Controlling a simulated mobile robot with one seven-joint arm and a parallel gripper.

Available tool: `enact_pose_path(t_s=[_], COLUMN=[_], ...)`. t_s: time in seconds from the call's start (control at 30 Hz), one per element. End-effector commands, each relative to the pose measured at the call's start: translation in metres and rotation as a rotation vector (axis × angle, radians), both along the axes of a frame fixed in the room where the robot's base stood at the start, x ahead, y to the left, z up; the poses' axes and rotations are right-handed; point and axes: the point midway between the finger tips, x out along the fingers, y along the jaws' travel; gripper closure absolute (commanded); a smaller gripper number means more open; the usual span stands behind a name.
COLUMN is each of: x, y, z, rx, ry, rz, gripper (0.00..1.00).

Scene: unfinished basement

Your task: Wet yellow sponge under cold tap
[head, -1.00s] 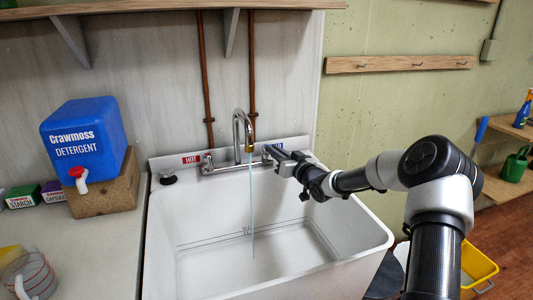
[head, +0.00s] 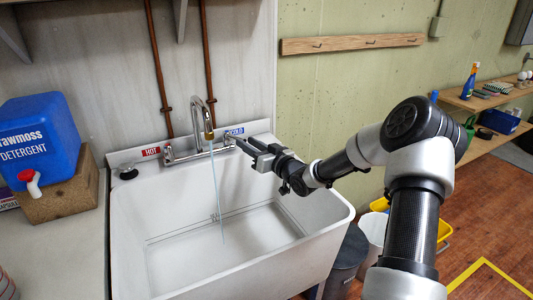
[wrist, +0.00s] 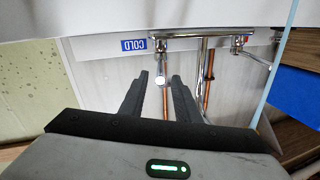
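My gripper (head: 240,140) is at the cold side of the tap, beside the blue COLD label (head: 234,132). In the wrist view, which is upside down, its two fingers (wrist: 160,82) are apart, with the cold tap handle (wrist: 161,68) between them. I see a gap on each side, so no grip shows. The chrome spout (head: 209,120) is over the white sink (head: 140,215). A thin stream of water (head: 215,185) falls from it into the basin. The yellow sponge is not seen in either view.
The blue detergent container (head: 38,135) stands on a wooden block (head: 65,200) on the left counter. A wooden hook rail (head: 350,43) is on the wall. A yellow container (head: 444,228) and grey bins (head: 348,255) stand right of the sink. Shelves (head: 475,100) hold bottles and boxes further right.

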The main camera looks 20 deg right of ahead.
Motion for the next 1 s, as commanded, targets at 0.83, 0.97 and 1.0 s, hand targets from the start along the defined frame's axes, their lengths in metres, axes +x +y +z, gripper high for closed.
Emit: enact_pose_path(t_s=[0.83,0.97,1.0], x=[-0.092,-0.092,-0.092], y=[-0.042,-0.043,-0.043], z=[0.001,0.001,0.001], rx=[0.0,0.0,0.0], ry=[-0.001,-0.001,-0.001], rz=[0.001,0.0,0.0], gripper=[0.71,0.71,0.71])
